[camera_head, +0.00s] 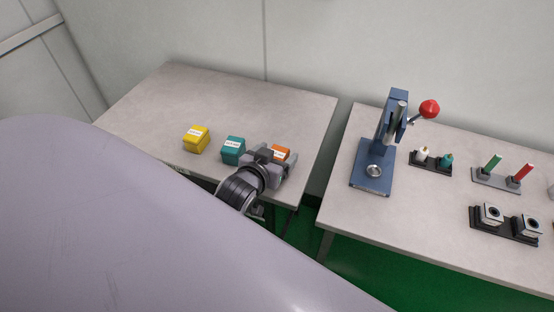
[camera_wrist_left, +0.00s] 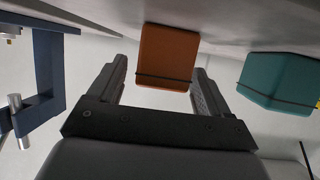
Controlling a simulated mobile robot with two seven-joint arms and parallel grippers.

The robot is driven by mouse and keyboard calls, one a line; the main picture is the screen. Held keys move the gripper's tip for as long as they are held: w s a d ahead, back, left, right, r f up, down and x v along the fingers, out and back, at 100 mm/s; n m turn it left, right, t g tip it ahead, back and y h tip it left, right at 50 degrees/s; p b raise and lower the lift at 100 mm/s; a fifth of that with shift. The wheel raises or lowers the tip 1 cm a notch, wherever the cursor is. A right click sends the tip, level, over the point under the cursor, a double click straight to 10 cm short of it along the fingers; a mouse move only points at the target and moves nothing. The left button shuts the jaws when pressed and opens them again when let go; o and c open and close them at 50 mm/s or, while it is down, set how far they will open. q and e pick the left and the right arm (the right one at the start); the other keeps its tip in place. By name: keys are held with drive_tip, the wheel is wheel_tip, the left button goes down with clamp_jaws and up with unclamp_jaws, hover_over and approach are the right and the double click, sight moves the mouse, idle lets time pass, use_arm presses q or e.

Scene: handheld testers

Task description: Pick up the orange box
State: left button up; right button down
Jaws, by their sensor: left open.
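The orange box (camera_head: 281,152) stands near the front right of the left table, partly hidden behind my left gripper (camera_head: 272,161) in the head view. It has a white label on its side. In the left wrist view the orange box (camera_wrist_left: 168,50) shows with a dark band around it, lined up between the two spread fingers of my left gripper (camera_wrist_left: 160,68). The gripper is open and empty. I cannot tell whether the fingertips are beside the box or just short of it. My right gripper is in neither view.
A teal box (camera_head: 233,150) stands close to the left of the gripper, and a yellow box (camera_head: 196,139) further left. The left table (camera_head: 250,105) is bare behind them. Across a gap, the right table (camera_head: 400,220) holds a blue press (camera_head: 388,140) and several small fixtures.

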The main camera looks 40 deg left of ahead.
use_arm(q)
drive_tip(key=shift+w+f, duration=0.15)
drive_tip(key=shift+w, duration=0.2)
drive_tip(key=c, duration=1.1)
drive_tip(key=shift+o, duration=0.2)
